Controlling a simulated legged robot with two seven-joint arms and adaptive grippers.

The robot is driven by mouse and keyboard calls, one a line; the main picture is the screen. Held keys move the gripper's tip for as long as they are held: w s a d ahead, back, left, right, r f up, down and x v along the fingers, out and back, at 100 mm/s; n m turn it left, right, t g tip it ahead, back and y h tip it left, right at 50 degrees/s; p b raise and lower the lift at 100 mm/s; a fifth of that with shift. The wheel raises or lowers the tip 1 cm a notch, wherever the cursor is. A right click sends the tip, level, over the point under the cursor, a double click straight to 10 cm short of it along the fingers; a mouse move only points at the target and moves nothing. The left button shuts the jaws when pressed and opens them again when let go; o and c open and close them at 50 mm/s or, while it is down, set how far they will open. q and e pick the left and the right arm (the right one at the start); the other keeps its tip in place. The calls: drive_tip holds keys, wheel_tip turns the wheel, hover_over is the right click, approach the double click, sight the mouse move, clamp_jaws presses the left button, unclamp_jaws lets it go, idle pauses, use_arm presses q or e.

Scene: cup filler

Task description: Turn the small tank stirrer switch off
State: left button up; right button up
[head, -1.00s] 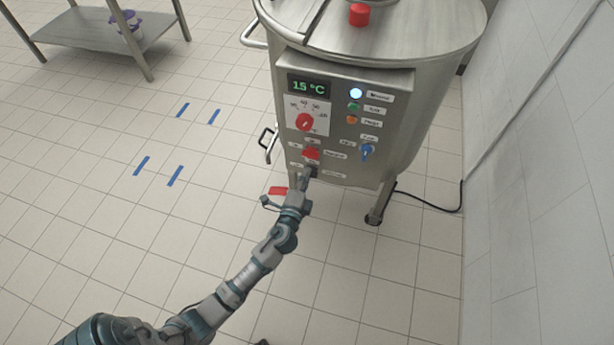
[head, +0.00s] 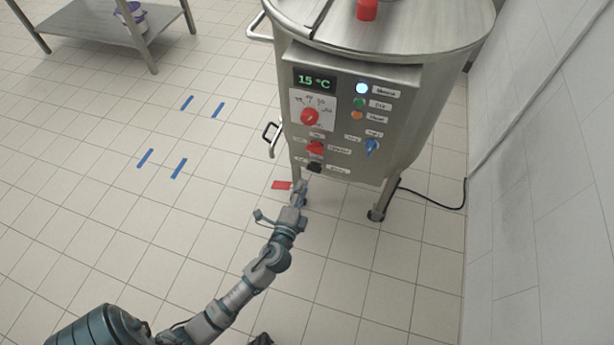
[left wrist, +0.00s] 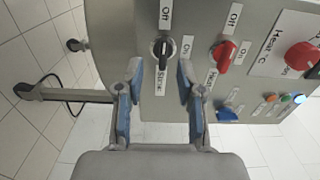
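The black stirrer switch (head: 315,167) is at the bottom of the tank's control panel (head: 388,141). In the left wrist view the stirrer switch (left wrist: 162,49) has "Off" above it, "On" to its right and "Stirrer" below. Its handle stands roughly upright in that picture, in line with the "Off" label. My left gripper (head: 301,188) is below and in front of the panel, apart from the switch. In the left wrist view the left gripper (left wrist: 160,82) is open and empty, with the switch just beyond the gap between its fingertips.
A red switch (head: 315,148) sits close above the stirrer switch; a red dial (head: 309,117) and a blue switch (head: 371,147) are also on the panel. A wall (head: 520,190) stands at the right. A cable (head: 440,202) lies by the tank's leg.

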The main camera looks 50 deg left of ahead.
use_arm(q)
drive_tip(key=v, duration=0.5)
drive_tip(key=shift+s, duration=0.1)
drive_tip(key=shift+f, duration=0.1)
